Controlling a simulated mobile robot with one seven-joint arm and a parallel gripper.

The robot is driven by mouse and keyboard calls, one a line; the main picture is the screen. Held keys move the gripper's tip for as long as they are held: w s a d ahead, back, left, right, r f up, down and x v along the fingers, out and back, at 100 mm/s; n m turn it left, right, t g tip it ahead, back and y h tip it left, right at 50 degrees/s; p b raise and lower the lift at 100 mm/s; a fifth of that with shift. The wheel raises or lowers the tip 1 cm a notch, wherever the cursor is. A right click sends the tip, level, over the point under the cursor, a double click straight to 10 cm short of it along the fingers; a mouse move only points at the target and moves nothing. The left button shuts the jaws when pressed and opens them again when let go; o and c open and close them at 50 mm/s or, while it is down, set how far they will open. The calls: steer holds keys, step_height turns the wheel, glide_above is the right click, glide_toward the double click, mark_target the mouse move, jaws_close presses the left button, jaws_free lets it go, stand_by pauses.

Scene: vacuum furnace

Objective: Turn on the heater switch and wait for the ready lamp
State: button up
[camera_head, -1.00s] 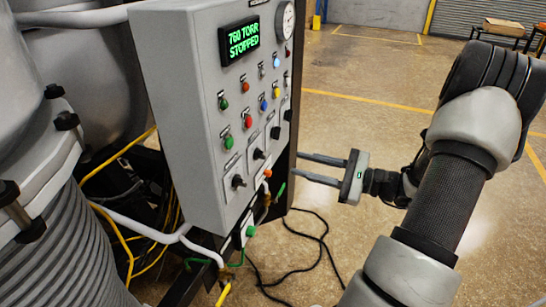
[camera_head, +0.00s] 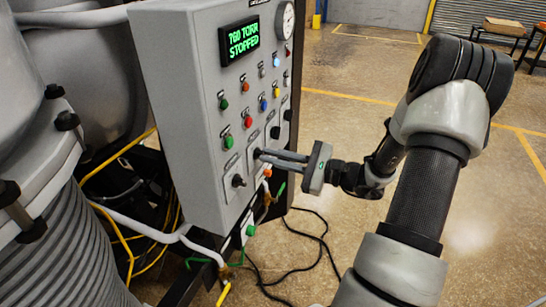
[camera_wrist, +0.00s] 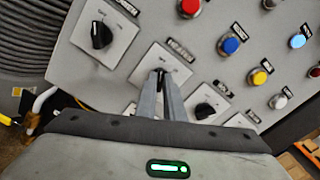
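The front switch (camera_wrist: 102,35) is to the left. Several coloured buttons and lamps sit above; I cannot tell which is the ready lamp. The green display (camera_head: 243,41) reads 760 TORR STOPPED.
A round gauge (camera_head: 285,21) sits at the panel's top. The ribbed grey vessel (camera_head: 65,250) stands at left, with yellow and white cables below the panel. A black cable (camera_head: 322,240) lies on the floor. The floor to the right is open.

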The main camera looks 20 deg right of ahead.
steer(key=shift+r+p, duration=0.1)
steer(key=shift+p, duration=0.2)
jaws_close()
steer(key=shift+w+d+m+p, duration=0.1)
steer(key=shift+m+p, duration=2.3)
steer(key=shift+m, duration=0.6)
steer(key=shift+w+d+m+p, duration=0.1)
steer(key=shift+m+p, duration=2.25)
steer(key=shift+m, duration=0.65)
steer(key=shift+s, duration=0.1)
steer(key=o, duration=0.6)
jaws_free()
